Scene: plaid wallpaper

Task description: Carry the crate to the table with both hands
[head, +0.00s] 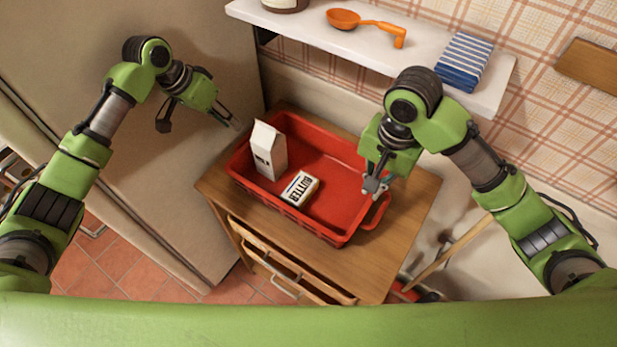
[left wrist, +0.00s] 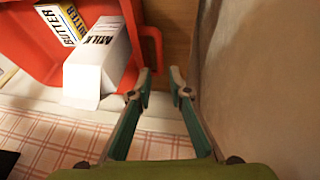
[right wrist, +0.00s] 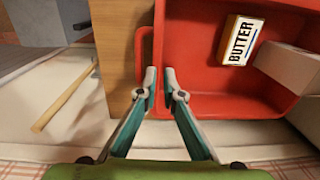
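The red crate (head: 345,212) sits on a small wooden table with drawers. It holds a white milk carton (head: 269,150), upright, and a butter pack (head: 300,188) lying flat. My left gripper (head: 233,122) is open beside the crate's left end; in the left wrist view the crate's red handle (left wrist: 153,45) lies just beyond the fingertips, apart from them. My right gripper (head: 376,187) is at the crate's right end; in the right wrist view its fingertips (right wrist: 159,78) are slightly apart at the crate's side wall beside the red handle (right wrist: 138,52). Whether they touch it is unclear.
A white wall shelf (head: 310,27) above carries an orange ladle (head: 365,24), a folded striped cloth (head: 464,60) and a jar. A large grey-beige cabinet or fridge (head: 190,45) stands close on the left. A wooden stick (head: 452,252) leans at the right.

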